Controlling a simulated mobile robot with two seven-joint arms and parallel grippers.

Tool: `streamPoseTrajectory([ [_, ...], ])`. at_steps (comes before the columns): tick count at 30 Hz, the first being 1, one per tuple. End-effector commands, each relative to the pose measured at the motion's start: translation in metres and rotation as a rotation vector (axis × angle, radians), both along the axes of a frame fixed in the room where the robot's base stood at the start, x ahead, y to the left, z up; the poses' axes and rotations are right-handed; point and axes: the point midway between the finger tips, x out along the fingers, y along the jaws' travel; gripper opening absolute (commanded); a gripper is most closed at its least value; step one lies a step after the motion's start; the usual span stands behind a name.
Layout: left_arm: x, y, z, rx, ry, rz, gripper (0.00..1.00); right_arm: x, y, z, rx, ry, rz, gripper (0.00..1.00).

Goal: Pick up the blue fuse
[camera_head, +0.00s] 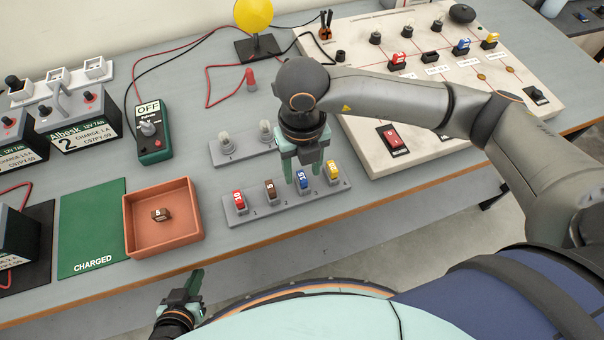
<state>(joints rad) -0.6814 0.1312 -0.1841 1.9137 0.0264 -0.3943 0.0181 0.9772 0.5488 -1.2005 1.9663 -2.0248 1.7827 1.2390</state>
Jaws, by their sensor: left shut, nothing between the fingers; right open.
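The blue fuse (304,181) stands in the third slot of a grey fuse holder (246,217) near the table's front edge. My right gripper (302,177) reaches down over it, open. In the picture its two green fingers show on either side of the blue fuse, near its top. I cannot tell whether they touch it or how far they are above it. My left gripper (193,284) is shut and empty, low at the bottom, in front of the table edge.
A brown fuse (270,191) and a yellow fuse (334,173) flank the blue one, with a red fuse (238,201) farther left. An orange tray (186,197) holding a brown fuse stands left. A bulb holder (228,157) and white switch panel (370,160) lie behind.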

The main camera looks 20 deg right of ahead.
Motion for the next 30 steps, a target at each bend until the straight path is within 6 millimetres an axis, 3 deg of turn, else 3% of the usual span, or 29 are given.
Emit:
streamPoseTrajectory([
  [4,0.001,0.0,0.002,0.0,-0.002,0.0,0.0,0.0,0.0,-0.014,0.0,0.001,-0.001,0.54],
  [11,0.002,0.0,0.002,-0.001,-0.003,0.0,0.0,0.001,0.0,-0.016,0.0,-0.001,0.0,0.54],
  [26,0.002,0.0,0.002,-0.001,-0.004,0.0,0.0,0.001,0.0,-0.016,0.0,-0.001,-0.001,0.0],
  [30,0.002,0.0,0.002,-0.001,-0.004,0.0,0.0,0.001,0.0,-0.016,0.0,-0.001,-0.001,0.0],
])
